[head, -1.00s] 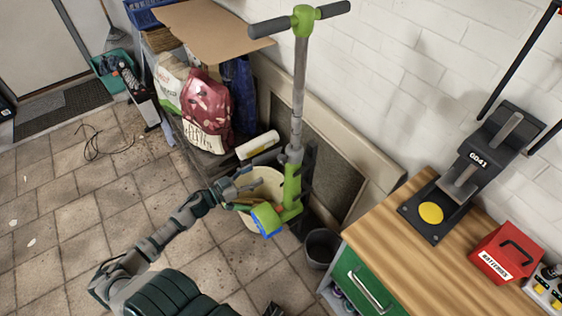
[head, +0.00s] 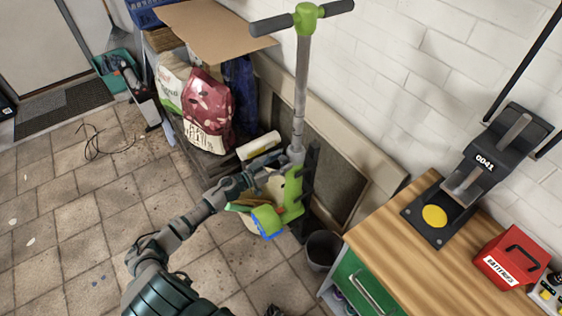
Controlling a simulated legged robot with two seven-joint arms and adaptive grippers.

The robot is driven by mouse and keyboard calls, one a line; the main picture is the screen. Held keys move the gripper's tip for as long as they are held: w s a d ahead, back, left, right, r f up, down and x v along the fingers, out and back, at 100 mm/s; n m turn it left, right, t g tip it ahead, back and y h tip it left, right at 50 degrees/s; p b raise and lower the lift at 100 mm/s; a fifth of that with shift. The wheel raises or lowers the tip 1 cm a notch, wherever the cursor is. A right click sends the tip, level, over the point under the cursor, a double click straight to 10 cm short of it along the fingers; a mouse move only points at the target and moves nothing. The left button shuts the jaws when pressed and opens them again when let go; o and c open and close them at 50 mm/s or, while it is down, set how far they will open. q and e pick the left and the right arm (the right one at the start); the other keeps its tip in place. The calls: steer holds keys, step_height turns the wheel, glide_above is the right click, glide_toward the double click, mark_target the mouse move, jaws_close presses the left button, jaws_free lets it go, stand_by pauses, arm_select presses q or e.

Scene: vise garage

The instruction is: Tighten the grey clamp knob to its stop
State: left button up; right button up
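A scooter-like stand has a green-topped T-handle (head: 306,14), a grey post (head: 300,85) and a green lower body (head: 288,192). A grey collar (head: 296,153) sits where the post meets the green part. I cannot tell the grey clamp knob apart for certain; it may be at this collar. My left gripper (head: 266,164) reaches in from the left, just left of the collar. Whether it touches anything, and how its fingers stand, is too small to tell. My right gripper is not in view.
A wooden bench (head: 395,235) at right bears a black device (head: 478,165) marked 0041 and a red box (head: 510,255). A dark bucket (head: 322,248) stands beside the bench. Bags (head: 208,105) and cardboard (head: 215,25) are behind.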

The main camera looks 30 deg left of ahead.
arm_select(q)
steer(key=shift+d, duration=0.1)
steer(key=c, duration=1)
